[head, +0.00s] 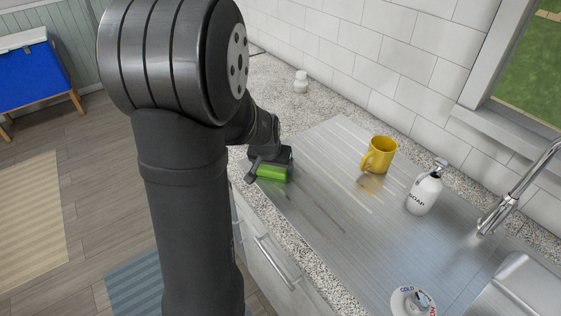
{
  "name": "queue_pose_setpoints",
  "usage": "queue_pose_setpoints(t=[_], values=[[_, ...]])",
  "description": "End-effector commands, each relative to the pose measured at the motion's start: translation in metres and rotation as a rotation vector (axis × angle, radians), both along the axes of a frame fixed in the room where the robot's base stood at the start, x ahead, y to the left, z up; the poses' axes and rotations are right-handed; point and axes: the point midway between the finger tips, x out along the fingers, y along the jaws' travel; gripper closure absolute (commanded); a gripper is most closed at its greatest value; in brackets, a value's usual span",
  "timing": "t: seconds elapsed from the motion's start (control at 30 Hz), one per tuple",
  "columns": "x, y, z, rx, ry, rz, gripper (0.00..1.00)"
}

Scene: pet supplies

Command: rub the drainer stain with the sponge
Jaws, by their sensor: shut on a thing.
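My gripper (269,164) is shut on a green sponge (273,173) at the left edge of the steel drainer (408,258). The sponge is low over the drainer's surface; I cannot tell whether it touches. A faint brownish stain (289,195) shows on the drainer just in front and to the right of the sponge. Part of the area around the sponge is hidden by my arm and gripper.
A yellow mug (380,153) and a white soap bottle (425,191) stand on the drainer to the right. A round hot/cold sign (411,301), a tap (512,193) and the sink (530,288) are farther right. A small white jar (301,82) stands at the back.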

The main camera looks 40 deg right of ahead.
Motion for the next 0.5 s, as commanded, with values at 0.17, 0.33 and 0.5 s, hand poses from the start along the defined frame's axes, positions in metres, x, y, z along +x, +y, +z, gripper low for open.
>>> queue_pose_setpoints(t=[0.17, 0.33, 0.5], values=[[0.0, 0.017, 0.0, 0.001, 0.002, 0.003, 0.4], [0.0, 0.023, -0.001, 0.001, 0.002, -0.002, 0.4], [0.0, 0.006, -0.001, 0.001, 0.002, -0.003, 0.4]])
